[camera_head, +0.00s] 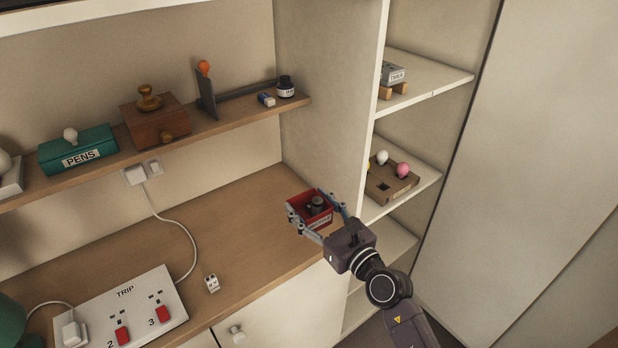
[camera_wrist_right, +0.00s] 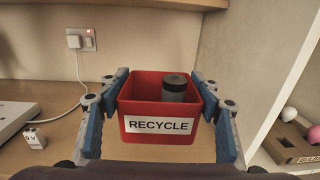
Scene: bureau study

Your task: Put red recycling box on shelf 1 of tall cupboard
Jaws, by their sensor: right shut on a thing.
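The red recycling box (camera_head: 299,211) is over the right end of the wooden desk, beside the cupboard's side panel. In the right wrist view the box (camera_wrist_right: 160,137) shows a white RECYCLE label and a dark grey cylinder (camera_wrist_right: 176,88) inside. My right gripper (camera_head: 310,209) is shut on the box, one finger along each side; it holds it roughly upright. Whether the box touches the desk is hidden. The tall cupboard (camera_head: 330,90) stands open to the right, with several white shelves (camera_head: 440,82). My left gripper is not in view.
The upper cupboard shelf holds a small grey box on wooden blocks (camera_head: 394,75). The shelf below holds a cardboard tray (camera_head: 391,186) with bulbs. A lower shelf (camera_head: 400,240) looks bare where visible. A TRIP panel (camera_head: 120,310) and a small white block (camera_head: 212,283) lie on the desk.

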